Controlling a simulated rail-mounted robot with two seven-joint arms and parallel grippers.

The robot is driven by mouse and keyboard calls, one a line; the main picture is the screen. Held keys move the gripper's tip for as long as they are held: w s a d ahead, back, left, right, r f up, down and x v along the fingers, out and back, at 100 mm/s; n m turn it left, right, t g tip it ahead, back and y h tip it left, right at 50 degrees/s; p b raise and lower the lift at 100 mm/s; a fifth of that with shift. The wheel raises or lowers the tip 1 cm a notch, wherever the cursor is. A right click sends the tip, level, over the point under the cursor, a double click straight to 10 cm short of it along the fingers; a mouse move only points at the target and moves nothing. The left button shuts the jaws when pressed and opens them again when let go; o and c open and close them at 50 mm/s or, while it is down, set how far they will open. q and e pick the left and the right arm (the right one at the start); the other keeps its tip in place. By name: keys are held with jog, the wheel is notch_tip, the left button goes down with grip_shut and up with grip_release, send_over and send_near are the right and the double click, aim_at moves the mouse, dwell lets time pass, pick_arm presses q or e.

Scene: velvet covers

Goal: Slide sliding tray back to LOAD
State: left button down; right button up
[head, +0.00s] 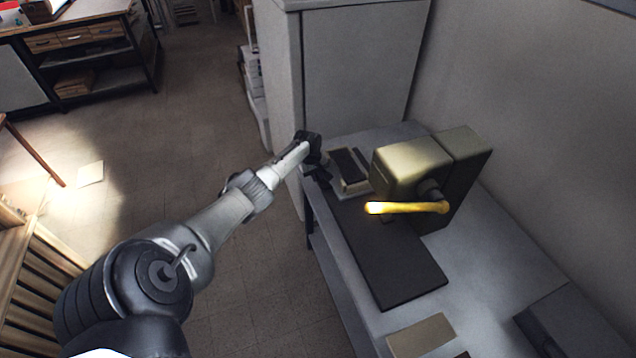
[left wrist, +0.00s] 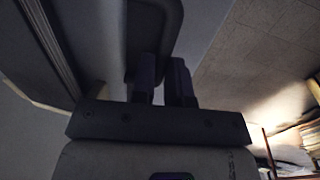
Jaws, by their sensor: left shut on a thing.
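The sliding tray (head: 364,187) is a small beige tray with a dark inset at the far end of a long dark base plate (head: 400,265). It lies to the left of a brass-coloured press (head: 410,160) with a yellow lever (head: 405,207). My left gripper (head: 320,172) is at the tray's left side, at the table edge. In the left wrist view its fingers (left wrist: 163,82) are shut on a dark looped handle (left wrist: 153,22). That view is dim, and how the handle joins the tray is hidden. My right gripper is not in view.
A grey cabinet (head: 350,70) stands just behind the table's far end. A wall rises on the right. The near part of the base plate is bare. A tan pad (head: 420,337) and a dark grey box (head: 575,325) lie nearer on the grey table (head: 480,270).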

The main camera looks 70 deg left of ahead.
pick_arm(q)
jog(key=shift+s+a+f, duration=0.1)
jog(key=shift+a+f, duration=0.05)
jog(key=c, duration=1.2)
grip_release()
jog(key=shift+a, duration=0.15)
jog(key=shift+o, duration=0.4)
jog(key=shift+r, duration=0.2)
notch_tip(320, 180, up, 14)
jog(key=s+p, duration=0.2)
jog(key=p, duration=0.3)
jog(key=shift+f, duration=0.25)
jog(key=shift+s, duration=0.1)
